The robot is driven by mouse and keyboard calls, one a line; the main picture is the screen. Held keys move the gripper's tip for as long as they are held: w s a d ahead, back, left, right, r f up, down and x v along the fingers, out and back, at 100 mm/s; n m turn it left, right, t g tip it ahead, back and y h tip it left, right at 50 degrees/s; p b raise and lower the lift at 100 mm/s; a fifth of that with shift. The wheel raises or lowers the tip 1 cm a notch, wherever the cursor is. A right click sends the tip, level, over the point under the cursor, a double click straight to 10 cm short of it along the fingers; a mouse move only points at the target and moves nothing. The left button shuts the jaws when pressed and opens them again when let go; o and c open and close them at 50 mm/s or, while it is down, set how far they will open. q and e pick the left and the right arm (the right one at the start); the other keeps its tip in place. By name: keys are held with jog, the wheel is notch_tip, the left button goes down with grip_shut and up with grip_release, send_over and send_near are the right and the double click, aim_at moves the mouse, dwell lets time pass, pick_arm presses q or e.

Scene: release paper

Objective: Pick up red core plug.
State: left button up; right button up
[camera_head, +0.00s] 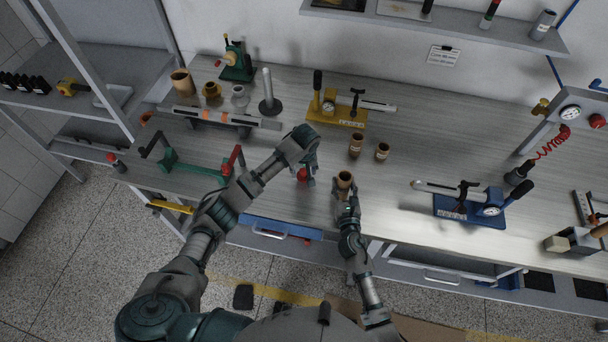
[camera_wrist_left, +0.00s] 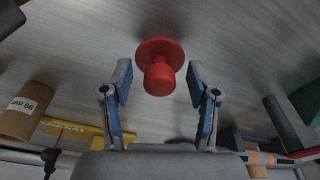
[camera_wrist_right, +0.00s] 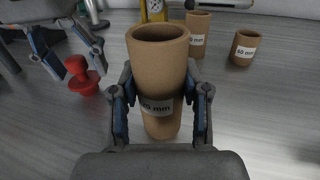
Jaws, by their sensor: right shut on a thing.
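The red core plug (camera_head: 302,174) stands on the bench near its front edge, a round flange with a narrower knob. In the left wrist view the plug (camera_wrist_left: 160,68) lies between and just beyond the tips of my left gripper (camera_wrist_left: 160,82), which is open and apart from it. In the head view my left gripper (camera_head: 308,160) is above the plug. My right gripper (camera_head: 346,190) is shut on a brown cardboard tube (camera_head: 344,178) with a "mm" label, upright in the right wrist view (camera_wrist_right: 160,70). The plug (camera_wrist_right: 82,75) also shows left of that tube.
Two shorter cardboard tubes (camera_head: 356,144) (camera_head: 382,151) stand behind the held tube. A yellow-based fixture (camera_head: 338,115) is farther back, and a blue-based one (camera_head: 470,208) is at right. A green stand (camera_head: 190,167) is at left. Bench space right of the tubes is clear.

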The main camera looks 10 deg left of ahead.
pick_arm(q)
grip_shut()
jog(key=shift+r, duration=0.1)
jog(key=shift+m, duration=0.3)
jog(key=r, duration=0.3)
jog(key=d+r, duration=0.1)
jog(key=r, duration=0.6)
jog(key=shift+d+r, duration=0.15)
jog(key=shift+r, duration=0.05)
jog(key=s+d+r+m, duration=0.3)
jog(key=d+r+m, duration=0.2)
jog(key=d, duration=0.8)
notch_tip(320, 180, up, 3)
jog(key=shift+r+m+h, duration=0.2)
jog(key=shift+m+h, duration=0.2)
jog(key=shift+a, duration=0.1)
